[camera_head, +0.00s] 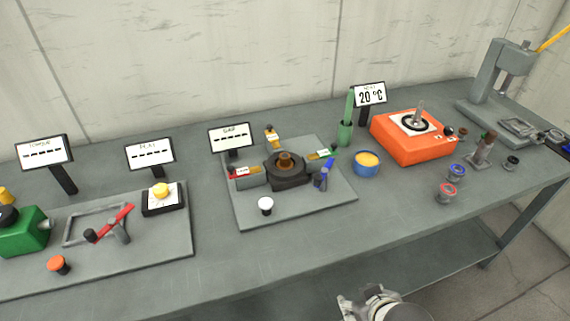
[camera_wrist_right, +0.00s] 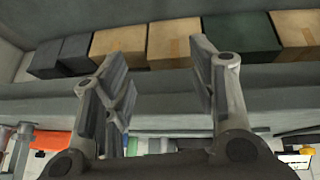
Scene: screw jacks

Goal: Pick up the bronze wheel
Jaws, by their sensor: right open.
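A bronze-brown round part (camera_head: 285,160) sits upright in the centre of a dark block on a grey plate in the head view. It is the only bronze-coloured thing I make out, and I cannot tell for sure that it is a wheel. My right gripper (camera_head: 352,304) is at the bottom edge of the head view, in front of the bench and well apart from this part. In the right wrist view the gripper (camera_wrist_right: 152,70) is open, with nothing between its fingers. My left gripper is not in view.
The grey bench (camera_head: 215,265) has a clear front strip. Around the dark block are coloured clamps and a white knob (camera_head: 265,205). An orange hotplate (camera_head: 412,137) and blue pot (camera_head: 367,163) stand to the right. Boxes (camera_wrist_right: 175,42) show in the wrist view.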

